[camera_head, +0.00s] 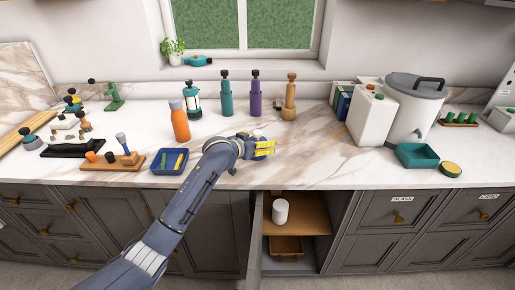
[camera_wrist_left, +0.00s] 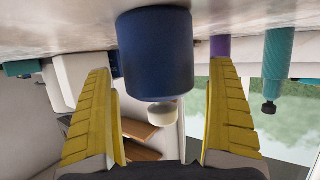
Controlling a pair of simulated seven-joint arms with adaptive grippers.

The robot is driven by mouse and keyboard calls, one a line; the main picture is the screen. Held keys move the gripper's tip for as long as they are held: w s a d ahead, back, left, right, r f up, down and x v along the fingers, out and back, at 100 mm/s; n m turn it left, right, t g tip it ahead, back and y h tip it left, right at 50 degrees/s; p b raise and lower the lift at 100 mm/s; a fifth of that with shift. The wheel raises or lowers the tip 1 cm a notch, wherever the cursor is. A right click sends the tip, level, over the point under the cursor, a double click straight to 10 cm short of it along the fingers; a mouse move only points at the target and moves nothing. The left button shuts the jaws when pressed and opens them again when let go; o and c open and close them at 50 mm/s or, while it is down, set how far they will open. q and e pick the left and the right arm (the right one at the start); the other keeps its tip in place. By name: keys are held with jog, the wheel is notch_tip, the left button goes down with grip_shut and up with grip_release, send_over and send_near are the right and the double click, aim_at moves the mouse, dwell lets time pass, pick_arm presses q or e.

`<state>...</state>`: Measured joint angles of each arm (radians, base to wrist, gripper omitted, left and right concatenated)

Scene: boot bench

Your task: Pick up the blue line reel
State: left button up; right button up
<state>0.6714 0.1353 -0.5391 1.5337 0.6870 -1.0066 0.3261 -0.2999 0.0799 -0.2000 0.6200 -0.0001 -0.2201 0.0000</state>
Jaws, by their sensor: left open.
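The blue line reel (camera_wrist_left: 155,55) is a dark blue cylinder with a pale knob on its end in the left wrist view. It stands between the two yellow fingers of my left gripper (camera_head: 266,148), with a visible gap on each side. My left gripper is open, low over the marble counter, and also frames the left wrist view (camera_wrist_left: 161,68). In the head view the reel is mostly hidden by the gripper. My right gripper is in neither view.
An orange bottle (camera_head: 180,120) and a blue tray (camera_head: 169,168) stand left of the gripper. A teal bottle (camera_head: 227,98), a purple bottle (camera_head: 255,98) and a wooden mill (camera_head: 290,100) stand behind it. The counter (camera_head: 310,160) to its right is clear up to a white container (camera_head: 371,118).

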pick_arm(q)
jog(key=c, duration=1.4)
jog(key=shift+c, duration=0.3)
jog(key=shift+r, duration=0.1)
